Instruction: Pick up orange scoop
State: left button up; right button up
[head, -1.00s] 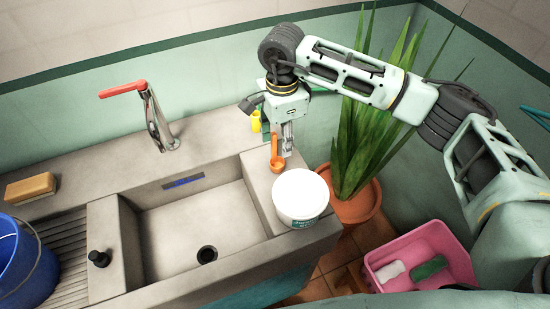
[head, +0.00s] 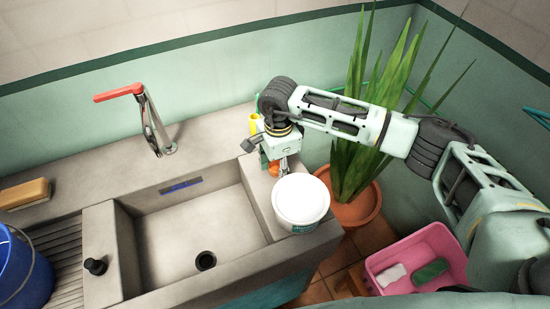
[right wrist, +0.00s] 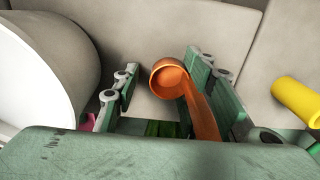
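The orange scoop (head: 273,168) is on the grey counter at the right end of the sink, mostly hidden behind my right gripper (head: 280,167) in the head view. In the right wrist view the scoop's round cup (right wrist: 170,78) and handle (right wrist: 203,118) show between the two green fingers of my right gripper (right wrist: 162,82). The fingers are apart, with a clear gap on the left of the scoop. The handle runs close along the right finger; I cannot tell if they touch. My left gripper is not in view.
A white tub (head: 301,202) stands close beside the gripper; it also shows in the right wrist view (right wrist: 45,75). A yellow object (head: 254,124) is behind, by the wall. The sink (head: 200,225) lies left, a potted plant (head: 355,206) and pink bin (head: 415,255) right.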

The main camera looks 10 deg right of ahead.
jog(key=shift+f, duration=0.1)
jog(key=shift+c, duration=0.5)
jog(key=c, duration=0.7)
jog(key=shift+c, duration=0.2)
